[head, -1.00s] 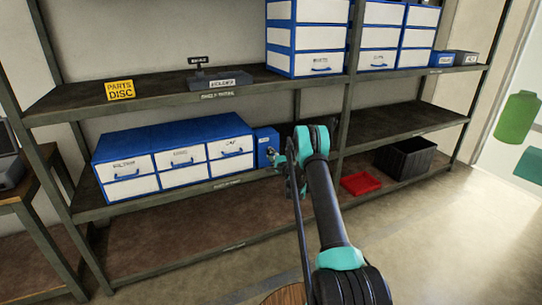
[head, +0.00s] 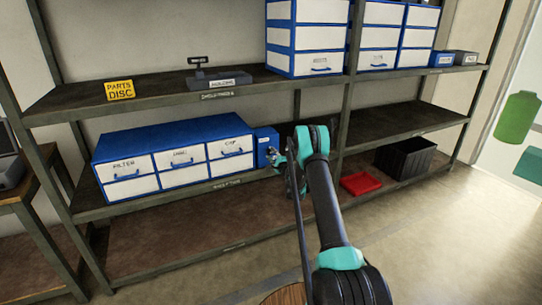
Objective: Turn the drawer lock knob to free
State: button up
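A small blue box (head: 266,148) stands at the right end of the blue and white drawer unit (head: 180,140) on the middle shelf. A small pale mark or knob (head: 271,153) shows on the box's front, too small to read its position. My gripper (head: 277,160) is at the front of this blue box, and its fingertips overlap the knob area in the picture. I cannot tell whether they touch it or how far apart the fingers are. My arm hides the shelf just right of the box. The unit's drawers are closed, with labels such as FILTER and CAP.
A red tray (head: 361,183) and a black bin (head: 405,158) sit right of my arm. A yellow PARTS DISC sign (head: 120,90) and a grey holder (head: 219,80) stand on the upper shelf. A shelf post (head: 346,110) rises close to my arm. The floor at right is clear.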

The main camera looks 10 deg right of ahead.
jog(key=shift+o, duration=1)
jog(key=shift+s, duration=0.1)
jog(key=v, duration=1.1)
jog(key=shift+s, duration=0.35)
jog(key=shift+d, duration=0.1)
jog(key=shift+r, duration=0.1)
